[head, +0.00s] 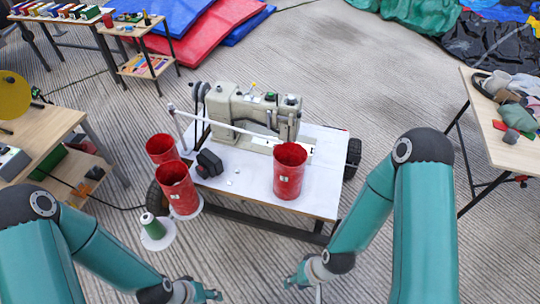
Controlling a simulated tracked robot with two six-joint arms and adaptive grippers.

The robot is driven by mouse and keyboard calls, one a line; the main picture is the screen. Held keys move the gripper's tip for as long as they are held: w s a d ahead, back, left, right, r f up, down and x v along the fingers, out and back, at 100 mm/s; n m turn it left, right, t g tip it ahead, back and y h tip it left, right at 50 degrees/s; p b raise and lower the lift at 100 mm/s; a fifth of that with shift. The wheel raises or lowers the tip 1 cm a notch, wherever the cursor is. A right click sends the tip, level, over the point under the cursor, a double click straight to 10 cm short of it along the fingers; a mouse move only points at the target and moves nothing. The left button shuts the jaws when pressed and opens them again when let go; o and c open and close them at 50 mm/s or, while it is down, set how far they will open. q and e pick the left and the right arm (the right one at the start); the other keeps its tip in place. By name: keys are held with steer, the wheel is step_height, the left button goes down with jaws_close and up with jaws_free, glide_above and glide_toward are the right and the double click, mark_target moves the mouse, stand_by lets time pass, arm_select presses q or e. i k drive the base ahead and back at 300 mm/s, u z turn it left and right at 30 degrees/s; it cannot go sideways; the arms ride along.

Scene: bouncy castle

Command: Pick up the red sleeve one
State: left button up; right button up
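Three red sleeves show in the head view. One red sleeve (290,172) stands upright on the white table (245,187), in front of the sewing machine. A second red sleeve (177,187) stands at the table's left side, and a third red sleeve (161,149) is just behind it. My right gripper (297,281) is at the bottom centre, in front of the table and apart from the sleeves. My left gripper (209,294) is at the bottom edge, left of the right one. Both are small in view, and their finger opening is unclear. No sleeve is in either.
A sewing machine (252,116) stands on the white table, with a small black object (210,163) beside it. A green cone (152,226) stands on a white disc at front left. Wooden tables stand left (45,135) and right (510,150). Grey floor (370,90) is open behind.

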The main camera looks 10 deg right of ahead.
mark_target(289, 158)
steer(key=z, duration=0.05)
steer(key=i, duration=1.05)
steer(key=z, duration=0.35)
